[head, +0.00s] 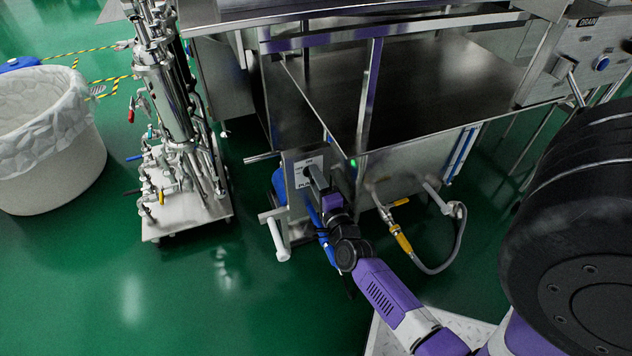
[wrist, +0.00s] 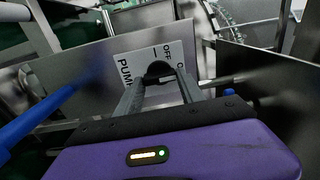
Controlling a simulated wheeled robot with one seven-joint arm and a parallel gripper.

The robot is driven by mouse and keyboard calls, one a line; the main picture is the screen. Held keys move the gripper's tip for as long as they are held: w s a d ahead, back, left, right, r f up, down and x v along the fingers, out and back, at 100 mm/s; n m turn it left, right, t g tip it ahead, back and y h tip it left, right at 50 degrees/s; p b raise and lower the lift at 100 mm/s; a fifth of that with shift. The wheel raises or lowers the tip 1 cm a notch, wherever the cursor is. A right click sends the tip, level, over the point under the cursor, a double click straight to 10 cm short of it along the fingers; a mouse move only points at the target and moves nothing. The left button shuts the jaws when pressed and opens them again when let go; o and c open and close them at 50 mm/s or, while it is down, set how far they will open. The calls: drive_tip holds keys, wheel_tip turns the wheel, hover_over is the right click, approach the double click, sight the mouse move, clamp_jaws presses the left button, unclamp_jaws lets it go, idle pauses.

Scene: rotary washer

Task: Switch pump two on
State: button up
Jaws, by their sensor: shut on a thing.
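The pump switch has a black knob (wrist: 158,70) on a white label plate (wrist: 155,62) in the wrist view. The plate reads "PUM", with the rest covered, and "OFF" at upper right; the pump number is hidden. My gripper (wrist: 160,76) is shut on the knob, one grey finger on each side of it. The knob's exact angle is hard to tell. In the head view my gripper (head: 316,178) reaches the label plate (head: 303,171) on the metal panel at the corner of the washer; the knob is hidden there.
A small green light (head: 354,162) glows right of the panel. A yellow-handled valve (head: 401,240) with a grey hose (head: 455,240) is to the right. A pipe trolley (head: 180,130) and a lined white bin (head: 50,140) stand left. Green floor in front is open.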

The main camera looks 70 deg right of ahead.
drive_tip(key=shift+m, duration=0.3)
drive_tip(key=o, duration=1.4)
drive_tip(key=shift+c, duration=0.2)
drive_tip(key=p+v, duration=0.2)
drive_tip(key=v, duration=0.6)
drive_tip(key=shift+d, duration=0.1)
